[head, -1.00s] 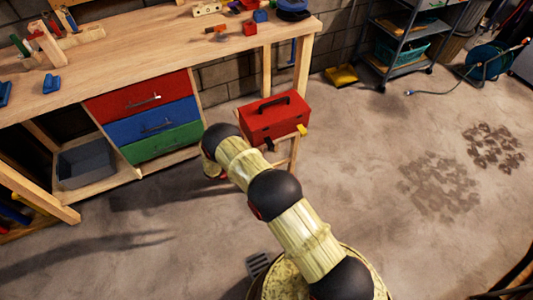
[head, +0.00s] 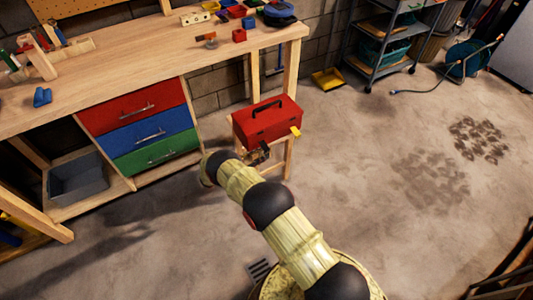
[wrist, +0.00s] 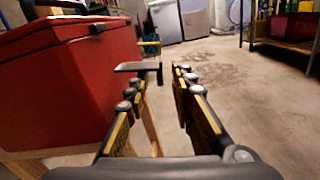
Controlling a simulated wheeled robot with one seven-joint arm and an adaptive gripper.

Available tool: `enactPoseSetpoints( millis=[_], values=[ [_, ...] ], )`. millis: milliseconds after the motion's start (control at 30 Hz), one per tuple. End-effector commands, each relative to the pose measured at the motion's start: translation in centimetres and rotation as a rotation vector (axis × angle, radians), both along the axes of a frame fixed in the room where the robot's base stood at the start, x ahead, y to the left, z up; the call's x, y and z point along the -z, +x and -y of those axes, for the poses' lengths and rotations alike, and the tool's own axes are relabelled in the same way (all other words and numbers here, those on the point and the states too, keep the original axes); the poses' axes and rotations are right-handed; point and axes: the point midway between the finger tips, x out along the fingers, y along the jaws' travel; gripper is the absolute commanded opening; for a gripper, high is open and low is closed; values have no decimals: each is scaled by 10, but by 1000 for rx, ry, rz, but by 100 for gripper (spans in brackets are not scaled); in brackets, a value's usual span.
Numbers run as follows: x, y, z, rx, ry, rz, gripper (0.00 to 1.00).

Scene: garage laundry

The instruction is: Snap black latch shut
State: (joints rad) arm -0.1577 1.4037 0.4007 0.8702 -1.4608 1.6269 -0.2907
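A red toolbox (head: 268,122) with a dark handle sits on a small wooden stool (head: 289,160), its lid down. In the wrist view, the toolbox (wrist: 65,90) fills the left side. The black latch (wrist: 138,67) sticks out sideways from its front, swung outward. A yellow latch (wrist: 150,43) also sticks out farther along the same front. My gripper (wrist: 160,78) is open and empty, its fingers pointing along the toolbox front. The black latch lies just ahead of the left fingertip and across the gap. I cannot tell whether they touch. In the head view, my gripper (head: 258,154) is partly hidden by my arm.
A workbench (head: 110,78) with red, blue and green drawers stands left of the toolbox. A grey bin (head: 78,180) sits on its lower shelf. A yellow dustpan (head: 327,79) and a metal shelf unit (head: 388,45) are behind.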

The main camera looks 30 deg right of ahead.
Motion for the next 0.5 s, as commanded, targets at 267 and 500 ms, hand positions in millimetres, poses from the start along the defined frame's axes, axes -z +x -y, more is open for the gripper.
enactPoseSetpoints(
  millis=[267,500],
  values=[
    [0,1,28,1,0,1,24],
    [0,1,30,0,1,2,24]
  ],
)
